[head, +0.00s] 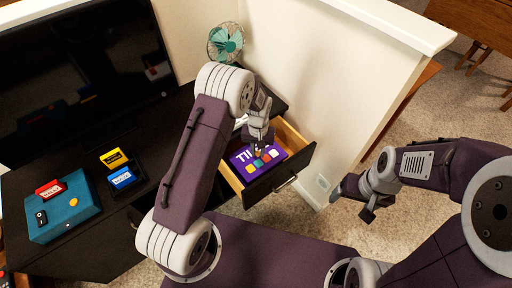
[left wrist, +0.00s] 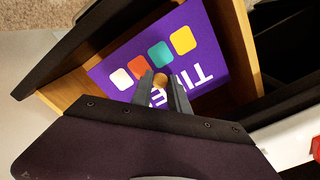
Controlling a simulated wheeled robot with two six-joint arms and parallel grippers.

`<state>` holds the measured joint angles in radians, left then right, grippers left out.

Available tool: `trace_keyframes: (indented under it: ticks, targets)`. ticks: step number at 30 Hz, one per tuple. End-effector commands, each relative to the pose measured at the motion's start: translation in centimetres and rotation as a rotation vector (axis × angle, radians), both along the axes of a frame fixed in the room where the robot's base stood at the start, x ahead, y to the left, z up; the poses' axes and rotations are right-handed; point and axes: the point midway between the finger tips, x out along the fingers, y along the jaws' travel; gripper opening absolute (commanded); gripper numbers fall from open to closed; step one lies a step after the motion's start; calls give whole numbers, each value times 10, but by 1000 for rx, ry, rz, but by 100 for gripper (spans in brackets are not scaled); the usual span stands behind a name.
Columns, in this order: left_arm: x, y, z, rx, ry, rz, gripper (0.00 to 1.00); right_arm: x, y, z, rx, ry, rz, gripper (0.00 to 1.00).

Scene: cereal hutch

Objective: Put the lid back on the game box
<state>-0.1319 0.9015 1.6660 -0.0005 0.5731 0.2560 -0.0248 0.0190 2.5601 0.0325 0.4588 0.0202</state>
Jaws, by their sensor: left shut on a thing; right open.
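A purple lid (head: 238,161) with white letters and coloured squares shows inside the open drawer, tilted relative to the drawer's walls in the left wrist view (left wrist: 205,72). A small round wooden knob (left wrist: 160,78) stands up from it. My left gripper (head: 258,150) is above the lid with its fingers shut on the knob. In the left wrist view the fingers (left wrist: 160,90) sit on both sides of the knob. I cannot tell whether a game box is under the lid. My right gripper (head: 353,203) is open and empty, right of the drawer.
The wooden drawer (head: 291,137) has a dark front with a handle (head: 286,184). A fan (head: 225,43) and a television (head: 80,75) stand behind. A white wall (head: 325,90) adjoins.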

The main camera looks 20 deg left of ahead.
Motion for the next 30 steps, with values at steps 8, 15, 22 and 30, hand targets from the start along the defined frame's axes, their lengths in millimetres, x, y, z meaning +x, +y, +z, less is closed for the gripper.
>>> trace_keyframes:
  ticks: [8,15,22,30]
  targets:
    - [0,0,-18,0,1,-1,0,0,0,-19,0,0,0,80]
    - [0,0,-48,0,1,-1,0,0,0,-49,0,0,0,80]
    - [0,0,-63,0,1,-1,0,0,0,-53,0,0,0,80]
    - [0,0,-63,0,1,-1,0,0,0,-53,0,0,0,80]
